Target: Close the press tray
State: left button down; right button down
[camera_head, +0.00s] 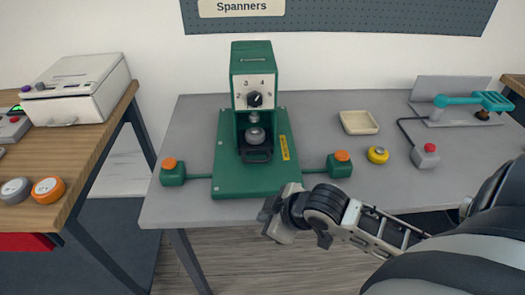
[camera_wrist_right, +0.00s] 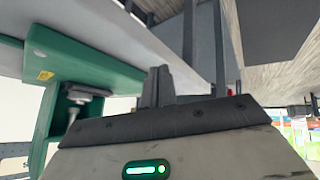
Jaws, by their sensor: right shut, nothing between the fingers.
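The green press (camera_head: 253,75) stands on its green base plate (camera_head: 240,183) at the middle of the grey table. A dark tray (camera_head: 257,154) with a front handle sits low in the press opening, under the round ram. I cannot tell exactly how far out it is. My right gripper (camera_head: 272,212) is shut and empty at the table's front edge, in front of the base plate and apart from the tray. In the right wrist view its closed fingers (camera_wrist_right: 158,86) show, with the green press (camera_wrist_right: 50,125) to the left. My left gripper is not in view.
Green boxes with orange buttons (camera_head: 172,171) (camera_head: 340,164) flank the press. A beige dish (camera_head: 359,122), a yellow button (camera_head: 378,155) and a grey box with a red button (camera_head: 425,155) lie to the right. A wooden bench (camera_head: 85,150) stands left.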

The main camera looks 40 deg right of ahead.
jog(key=w+d+r+n+p, duration=0.2)
jog(key=w+d+r+n, duration=0.1)
jog(key=w+d+r, duration=0.45)
jog(key=shift+h, duration=0.4)
jog(key=x, duration=0.8)
jog(key=shift+w+d, duration=0.15)
jog(key=shift+d, duration=0.05)
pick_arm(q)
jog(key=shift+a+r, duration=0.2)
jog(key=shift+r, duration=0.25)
